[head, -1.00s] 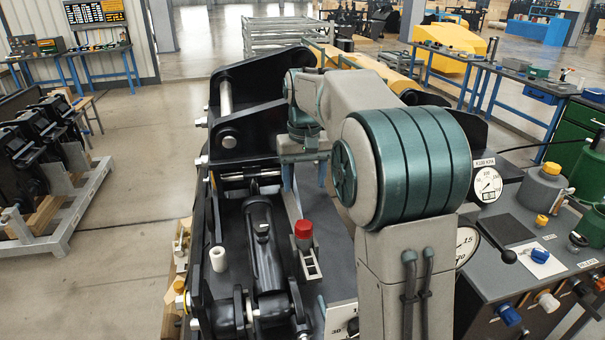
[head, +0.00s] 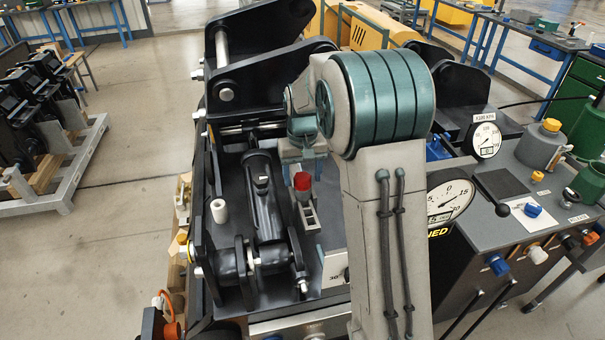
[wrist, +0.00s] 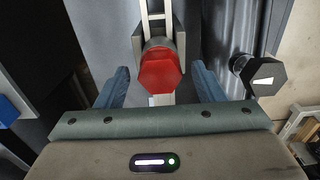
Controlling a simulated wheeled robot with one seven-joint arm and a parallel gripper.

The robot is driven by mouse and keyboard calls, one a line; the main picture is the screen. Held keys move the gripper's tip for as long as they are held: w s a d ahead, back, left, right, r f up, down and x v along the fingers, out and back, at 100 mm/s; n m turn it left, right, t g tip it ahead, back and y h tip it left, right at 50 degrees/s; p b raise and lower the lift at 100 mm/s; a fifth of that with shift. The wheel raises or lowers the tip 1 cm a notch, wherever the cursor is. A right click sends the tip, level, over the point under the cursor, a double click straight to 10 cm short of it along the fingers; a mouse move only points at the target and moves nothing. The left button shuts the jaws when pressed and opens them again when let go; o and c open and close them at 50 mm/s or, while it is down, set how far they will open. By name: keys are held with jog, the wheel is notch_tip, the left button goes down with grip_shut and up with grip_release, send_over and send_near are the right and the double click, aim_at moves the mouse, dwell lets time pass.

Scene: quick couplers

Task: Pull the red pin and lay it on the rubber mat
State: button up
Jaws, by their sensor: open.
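The red pin (head: 302,181) has a red hexagonal head and stands upright in a grey slotted bracket (head: 308,214) on the dark coupler deck. In the wrist view the red head (wrist: 160,72) lies between the two blue fingers of my gripper (wrist: 160,80). The fingers are open, with a gap on either side of the head. In the head view my gripper (head: 302,158) is just behind the pin, partly hidden by my arm. A dark square mat (head: 499,184), apparently the rubber mat, lies bare on the grey bench at right.
A black cylinder (head: 263,205) lies left of the pin, and a white roller (head: 219,211) stands further left. Tall black coupler plates (head: 255,85) rise behind. Dial gauges (head: 449,200), a black lever and a blue knob on a white card (head: 531,210) surround the mat.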

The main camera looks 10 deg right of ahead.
jog(key=shift+f, duration=0.2)
jog(key=c, duration=1.2)
jog(key=shift+r, duration=0.2)
jog(key=shift+r+p, duration=2.5)
jog(key=shift+r, duration=0.8)
jog(key=shift+r, duration=0.1)
notch_tip(320, 180, up, 4)
jog(key=p, duration=0.2)
jog(key=shift+p, duration=0.4)
